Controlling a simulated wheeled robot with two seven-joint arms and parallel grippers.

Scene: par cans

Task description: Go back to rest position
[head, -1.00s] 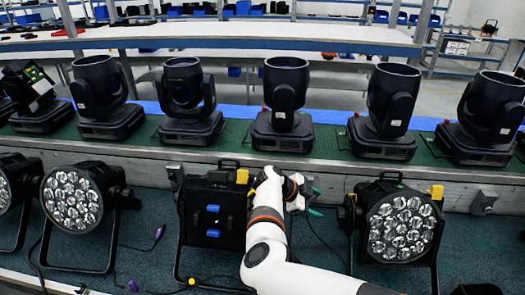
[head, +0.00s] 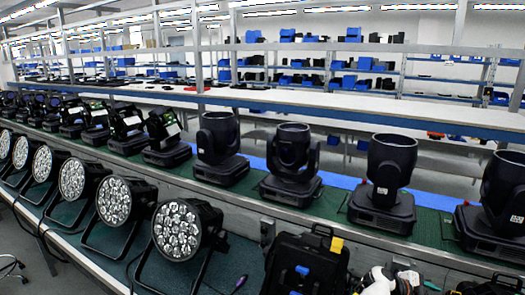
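Several black par cans with round clustered lenses stand in a row on the lower shelf, the nearest par can (head: 177,229) just left of centre. A black par can seen from its back, with blue connectors and a yellow tag (head: 305,268), sits at the bottom, cut by the frame edge. My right gripper (head: 418,279) is low in the bottom right, just right of that par can, mostly cut off. Whether its fingers are open or touching anything cannot be told. My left gripper is not in view.
Black moving-head lights (head: 291,163) stand on the green upper belt (head: 247,190) behind the par cans. A long white bench (head: 330,105) and shelves with blue bins (head: 350,84) are farther back. A stool base (head: 10,265) shows at bottom left.

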